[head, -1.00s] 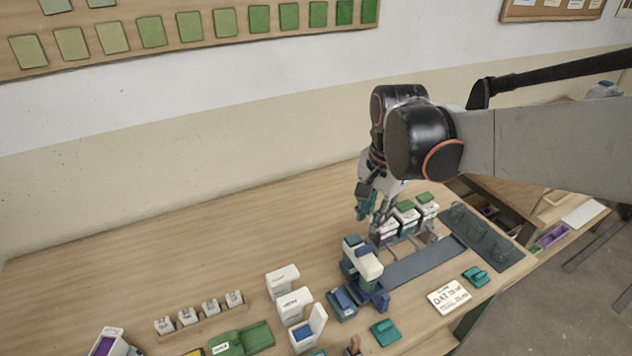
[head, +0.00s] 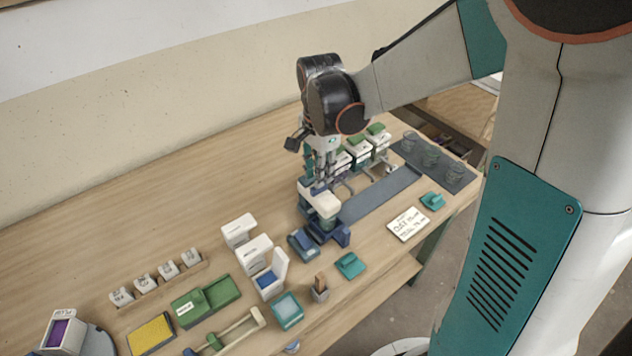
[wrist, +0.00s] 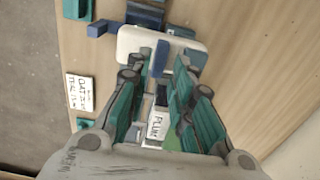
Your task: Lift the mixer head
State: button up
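The mixer stands on the bench in the head view, with a white head (head: 320,203) over a dark blue base (head: 330,234). The head looks lowered. My gripper (head: 320,182) points down right at the back end of the head. In the wrist view the white head (wrist: 128,42) lies past my fingertips, and a blue bar (wrist: 160,58) on it shows between them. My gripper (wrist: 166,62) is open, its teal fingers apart. I cannot tell whether a finger touches the head.
Green-lidded buckets (head: 378,133) stand close behind the gripper; one labelled PLUM (wrist: 157,124) shows between my fingers. A blue-grey track (head: 380,195) runs right from the mixer. White bins (head: 254,254) stand front left. The bench behind left is clear.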

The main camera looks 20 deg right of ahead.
jog(key=shift+f+b, duration=0.55)
jog(key=shift+f, duration=1.55)
grip_shut()
jog(key=shift+r, duration=0.1)
notch_tip(320, 180, up, 6)
jog(key=p, duration=0.4)
jog(key=shift+r+p, duration=0.25)
jog(key=shift+p, duration=0.1)
jog(key=shift+w, duration=0.1)
